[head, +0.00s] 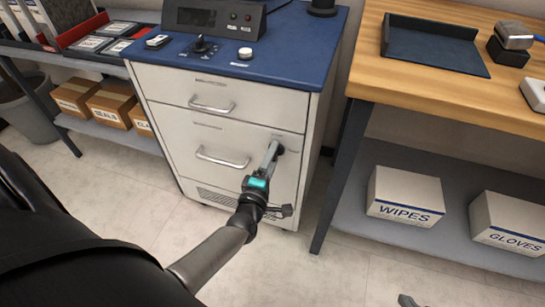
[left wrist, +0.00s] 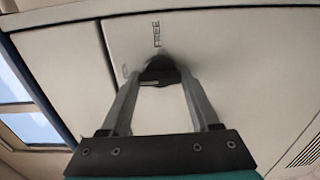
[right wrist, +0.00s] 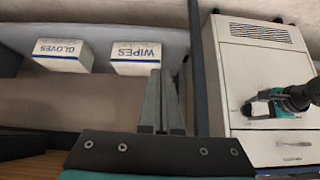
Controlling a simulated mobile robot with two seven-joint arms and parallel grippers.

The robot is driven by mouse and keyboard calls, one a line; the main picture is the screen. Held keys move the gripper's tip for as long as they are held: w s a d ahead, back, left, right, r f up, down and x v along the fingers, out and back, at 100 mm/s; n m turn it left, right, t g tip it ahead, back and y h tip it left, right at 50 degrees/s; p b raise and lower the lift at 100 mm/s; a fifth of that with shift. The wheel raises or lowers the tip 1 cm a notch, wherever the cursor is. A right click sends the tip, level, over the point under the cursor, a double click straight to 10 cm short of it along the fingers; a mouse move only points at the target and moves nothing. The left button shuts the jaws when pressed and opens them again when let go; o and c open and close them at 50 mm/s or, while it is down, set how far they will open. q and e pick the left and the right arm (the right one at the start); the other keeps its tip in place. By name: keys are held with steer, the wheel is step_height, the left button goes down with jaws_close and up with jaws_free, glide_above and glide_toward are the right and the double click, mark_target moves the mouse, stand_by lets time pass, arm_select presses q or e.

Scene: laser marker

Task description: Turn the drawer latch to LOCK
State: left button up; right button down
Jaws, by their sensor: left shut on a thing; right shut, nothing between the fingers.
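The drawer latch (head: 280,149) is a small dark knob at the upper right of the lower drawer front. My left gripper (head: 274,152) reaches it from the front, its fingers shut on it. In the left wrist view the dark latch (left wrist: 160,70) sits between the fingertips (left wrist: 162,82). The word FREE is readable beside it; a second label to the left is partly hidden and unreadable. Which way the latch points is hard to tell. My right gripper (right wrist: 161,75) is shut and empty, well away from the cabinet; a bit of it shows at the head view's bottom edge.
The white cabinet (head: 182,135) has two drawers with bar handles, both closed, and a blue top holding a control box (head: 213,18) and knobs. A wooden bench (head: 440,92) stands right, with WIPES (head: 404,195) and GLOVES (head: 510,222) boxes below. The floor in front is clear.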

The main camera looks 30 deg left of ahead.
arm_select(q)
steer(key=o, duration=1.4)
steer(key=shift+c, duration=0.2)
steer(key=shift+s, duration=0.15)
arm_select(e)
steer(key=shift+s, duration=0.1)
arm_select(q)
steer(key=p+v, duration=0.4)
steer(key=v, duration=1.1)
arm_select(e)
steer(key=s+d+f+g+h, duration=0.1)
steer(key=s+d+f+g, duration=0.2)
steer(key=f, duration=0.1)
steer(key=shift+d+f+g, duration=0.15)
steer(key=shift+f+g, duration=0.15)
steer(key=shift+f, duration=0.1)
arm_select(q)
steer(key=shift+d, duration=0.15)
